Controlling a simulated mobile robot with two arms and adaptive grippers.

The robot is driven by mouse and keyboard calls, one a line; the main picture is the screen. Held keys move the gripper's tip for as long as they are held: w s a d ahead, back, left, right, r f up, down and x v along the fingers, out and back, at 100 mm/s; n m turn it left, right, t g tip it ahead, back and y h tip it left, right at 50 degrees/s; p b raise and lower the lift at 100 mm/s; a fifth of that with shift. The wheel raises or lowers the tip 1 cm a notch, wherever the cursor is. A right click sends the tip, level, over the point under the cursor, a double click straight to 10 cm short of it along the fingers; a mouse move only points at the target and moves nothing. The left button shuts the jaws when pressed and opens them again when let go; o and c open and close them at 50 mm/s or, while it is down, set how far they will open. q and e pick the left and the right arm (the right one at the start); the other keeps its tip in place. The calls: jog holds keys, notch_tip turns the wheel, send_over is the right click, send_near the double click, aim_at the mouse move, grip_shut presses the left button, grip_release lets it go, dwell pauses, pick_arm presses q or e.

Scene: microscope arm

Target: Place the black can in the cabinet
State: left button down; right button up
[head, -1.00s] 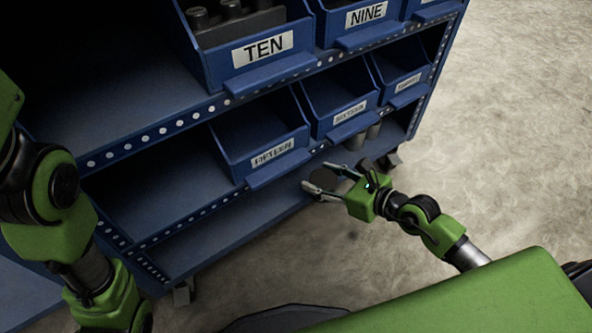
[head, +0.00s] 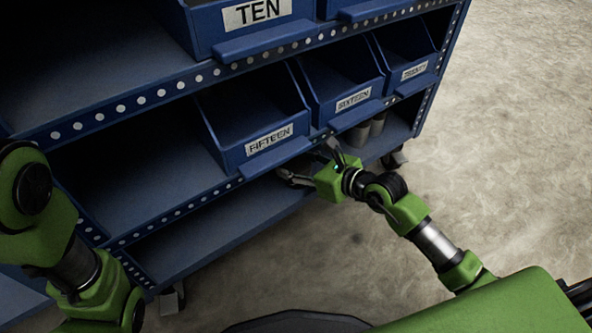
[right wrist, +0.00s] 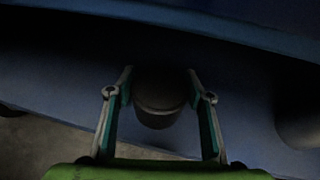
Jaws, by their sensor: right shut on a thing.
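The blue cabinet (head: 205,240) stands ahead with open shelves, and its lowest shelf is near the floor. My right gripper (head: 308,163) reaches over the front edge of that lowest shelf, below the bin marked FIFTEEN. In the right wrist view my right gripper (right wrist: 160,88) is shut on the black can (right wrist: 158,105), which stands between its two fingers. In the head view the can is hard to make out in the shadow behind the gripper. My left arm shows at the left, but its gripper is out of view.
Blue bins marked FIFTEEN (head: 250,130) and SIXTEEN (head: 345,85) overhang the lowest shelf. Grey cans (head: 359,135) stand on that shelf to the right, and one (right wrist: 300,125) shows in the wrist view. The shelf's left part is clear.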

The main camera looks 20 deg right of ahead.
jog(key=shift+r, duration=0.1)
jog(key=o, duration=1.3)
jog(key=shift+f, duration=0.2)
